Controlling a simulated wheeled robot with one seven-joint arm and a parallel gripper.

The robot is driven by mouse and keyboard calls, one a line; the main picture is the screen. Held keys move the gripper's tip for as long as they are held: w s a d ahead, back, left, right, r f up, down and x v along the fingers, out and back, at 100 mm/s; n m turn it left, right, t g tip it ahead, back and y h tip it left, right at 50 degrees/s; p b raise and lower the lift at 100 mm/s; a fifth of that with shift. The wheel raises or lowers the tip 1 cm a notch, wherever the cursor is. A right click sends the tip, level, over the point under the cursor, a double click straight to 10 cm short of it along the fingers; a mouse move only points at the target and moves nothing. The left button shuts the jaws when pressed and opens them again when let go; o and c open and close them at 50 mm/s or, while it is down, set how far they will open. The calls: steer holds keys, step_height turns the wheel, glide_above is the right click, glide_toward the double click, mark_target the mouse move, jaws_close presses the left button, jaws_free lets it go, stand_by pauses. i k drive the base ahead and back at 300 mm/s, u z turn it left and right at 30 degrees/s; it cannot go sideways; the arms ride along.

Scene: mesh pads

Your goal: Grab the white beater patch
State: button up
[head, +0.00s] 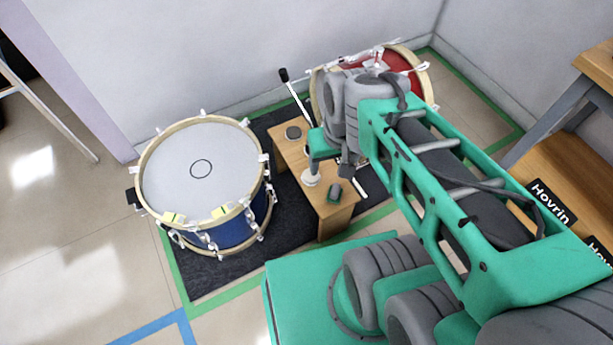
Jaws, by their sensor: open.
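A small white round piece, which looks like the white beater patch (311,179), is on the wooden bench (327,210), near its left long edge. My gripper (316,161) points down from the green and grey wrist, directly over the white piece. Its jaws are open. The fingers are small in this view and partly hidden by the wrist, so I cannot tell whether they touch the patch or stand just above it.
A dark round pad (293,132) and a dark grey-green piece (334,191) also lie on the bench. A blue drum (201,172) with yellow pieces on its rim stands left. A red drum (398,66) stands behind my arm. A wooden table (597,62) is at right.

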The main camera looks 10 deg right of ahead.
mark_target(308, 179)
steer(key=k, duration=0.5)
steer(key=u, duration=2.7)
steer(key=i, duration=2.15)
steer(key=z, duration=3)
steer(key=i, duration=0.5)
